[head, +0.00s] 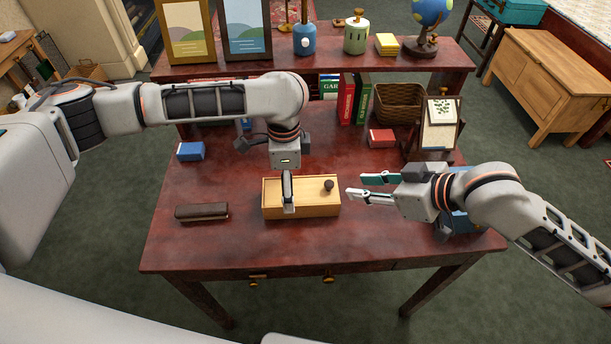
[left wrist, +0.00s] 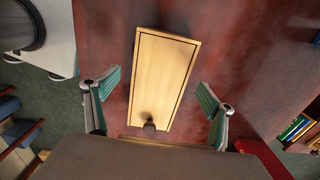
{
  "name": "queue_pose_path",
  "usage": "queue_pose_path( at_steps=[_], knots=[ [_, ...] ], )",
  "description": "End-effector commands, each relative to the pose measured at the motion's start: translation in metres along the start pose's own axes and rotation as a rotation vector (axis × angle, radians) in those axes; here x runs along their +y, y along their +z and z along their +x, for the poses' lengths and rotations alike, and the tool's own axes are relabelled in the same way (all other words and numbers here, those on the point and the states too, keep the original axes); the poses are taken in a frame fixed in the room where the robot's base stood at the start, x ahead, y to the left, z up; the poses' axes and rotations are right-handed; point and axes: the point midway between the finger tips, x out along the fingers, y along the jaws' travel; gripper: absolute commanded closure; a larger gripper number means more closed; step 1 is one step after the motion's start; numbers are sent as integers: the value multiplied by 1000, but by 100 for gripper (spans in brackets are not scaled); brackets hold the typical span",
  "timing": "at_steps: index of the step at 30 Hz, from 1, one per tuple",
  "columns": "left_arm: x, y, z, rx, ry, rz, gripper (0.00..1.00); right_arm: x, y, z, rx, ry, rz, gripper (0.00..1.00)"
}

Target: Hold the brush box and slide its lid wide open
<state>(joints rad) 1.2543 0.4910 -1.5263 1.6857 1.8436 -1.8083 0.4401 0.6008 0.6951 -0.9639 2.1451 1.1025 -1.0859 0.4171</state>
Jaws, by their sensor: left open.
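The brush box (head: 312,211) is a pale wooden oblong box on the red-brown desk. Its flat lid (head: 307,189) looks closed, with a dark round knob (head: 328,184) near the right end. In the left wrist view, the lid (left wrist: 163,80) and knob (left wrist: 149,127) show from above. My left gripper (head: 288,204) points down over the box's left part. In its wrist view its fingers stand apart on either side of the box, with gaps; contact does not show. My right gripper (head: 356,187) is open and empty, just right of the box, its fingers pointing left.
A dark brown oblong block (head: 202,212) lies left of the box. A blue box (head: 190,151) and a red box (head: 381,138) lie farther back. A framed plant picture on a stand (head: 439,125) and a wicker basket (head: 400,103) stand behind right. The desk's front strip is clear.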

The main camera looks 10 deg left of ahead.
Motion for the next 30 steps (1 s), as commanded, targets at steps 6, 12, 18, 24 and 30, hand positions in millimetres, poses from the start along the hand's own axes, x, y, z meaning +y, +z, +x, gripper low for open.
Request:
queue_pose_path(
  at_steps=[6,12,18,24,30],
  knots=[
    [0,0,32,0,3,-1,17,0,0,0,1,1,0,72],
    [0,0,46,0,0,-1,17,1,0,0,1,2,-1,72],
    [0,0,48,0,-1,0,17,1,0,0,1,2,-1,72],
    [0,0,48,0,-1,0,40,1,0,0,1,2,-1,72],
    [0,0,48,0,0,0,63,1,0,0,0,2,-1,67]
  ],
)
